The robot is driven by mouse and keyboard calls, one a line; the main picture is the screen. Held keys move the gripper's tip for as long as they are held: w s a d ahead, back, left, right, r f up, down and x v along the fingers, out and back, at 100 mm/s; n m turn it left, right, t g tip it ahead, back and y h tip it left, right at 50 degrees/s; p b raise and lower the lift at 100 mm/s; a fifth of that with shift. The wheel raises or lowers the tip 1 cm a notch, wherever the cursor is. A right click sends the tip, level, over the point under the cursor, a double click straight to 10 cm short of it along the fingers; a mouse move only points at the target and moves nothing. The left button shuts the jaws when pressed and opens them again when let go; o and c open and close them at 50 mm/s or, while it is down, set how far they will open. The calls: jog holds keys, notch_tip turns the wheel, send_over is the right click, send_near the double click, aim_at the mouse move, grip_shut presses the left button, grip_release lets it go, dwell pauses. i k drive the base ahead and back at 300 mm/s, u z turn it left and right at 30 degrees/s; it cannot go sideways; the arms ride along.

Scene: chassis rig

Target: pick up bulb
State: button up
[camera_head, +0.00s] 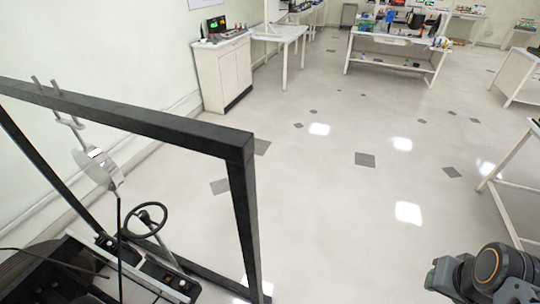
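I cannot make out a bulb in this view. Part of my arm, a dark grey joint with an orange ring, shows in the lower right corner. My gripper is not in view. A dark frame (130,121) stands at the left with a black steering wheel (146,219) beneath it. A pale, shiny rounded part (97,167) hangs by a bracket under the frame's top bar; I cannot tell what it is.
A white cabinet (222,75) with a laptop (216,26) stands by the left wall. A white workbench (395,44) with several small items stands at the back. A white table (513,75) is at the right. The tiled floor (330,215) between is clear.

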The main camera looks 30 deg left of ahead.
aim_at(183, 285)
jog(key=i, duration=2.9)
jog(key=u, duration=2)
jog(key=i, duration=1.8)
jog(key=u, duration=4.15)
jog(key=i, duration=1.65)
jog(key=z, duration=0.05)
